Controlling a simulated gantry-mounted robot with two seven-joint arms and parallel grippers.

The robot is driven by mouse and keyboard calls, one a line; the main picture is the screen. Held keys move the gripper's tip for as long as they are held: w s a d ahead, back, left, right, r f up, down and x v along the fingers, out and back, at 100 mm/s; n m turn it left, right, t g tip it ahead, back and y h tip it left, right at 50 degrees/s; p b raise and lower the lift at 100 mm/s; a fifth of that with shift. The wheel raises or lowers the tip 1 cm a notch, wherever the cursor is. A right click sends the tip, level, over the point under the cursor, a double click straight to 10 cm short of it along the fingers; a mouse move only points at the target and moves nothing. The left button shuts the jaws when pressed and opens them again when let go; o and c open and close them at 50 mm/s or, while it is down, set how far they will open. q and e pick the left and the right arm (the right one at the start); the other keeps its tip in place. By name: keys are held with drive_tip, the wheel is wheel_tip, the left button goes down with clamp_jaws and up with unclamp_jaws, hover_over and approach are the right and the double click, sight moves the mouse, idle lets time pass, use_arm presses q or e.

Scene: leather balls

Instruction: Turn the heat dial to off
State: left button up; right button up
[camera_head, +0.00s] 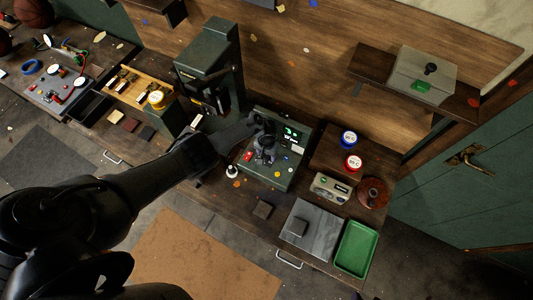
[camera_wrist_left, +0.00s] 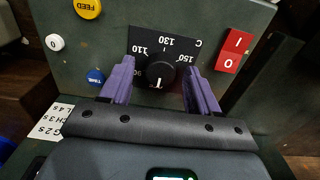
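The heat dial (camera_wrist_left: 160,70) is a round black knob on a black plate marked 110, 130, 150 and C, on a dark green panel. A white mark shows at its lower edge; I cannot make out its exact setting, and no off label is visible. My left gripper (camera_wrist_left: 158,64) has its two purple fingers apart, one on each side of the dial, with a visible gap to it. In the head view my left gripper (camera_head: 264,138) is over the green control box (camera_head: 250,176) and hides the dial there. My right gripper is in neither view.
Beside the dial are a red rocker switch (camera_wrist_left: 235,50), a yellow FEED button (camera_wrist_left: 88,8), a blue TIME button (camera_wrist_left: 96,77) and a white button (camera_wrist_left: 55,42). A tall green machine (camera_head: 210,60) stands behind left. A green tray (camera_head: 356,250) lies at the right.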

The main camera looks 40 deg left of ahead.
sight(266, 155)
use_arm(q)
drive_tip(key=shift+r, duration=0.15)
idle(0.3)
drive_tip(key=shift+a+r+b, duration=0.1)
drive_tip(key=shift+r+b, duration=0.5)
drive_tip(key=shift+r, duration=0.55)
wheel_tip(266, 155, up, 8)
drive_tip(key=p, duration=0.1)
drive_tip(key=shift+r, duration=0.1)
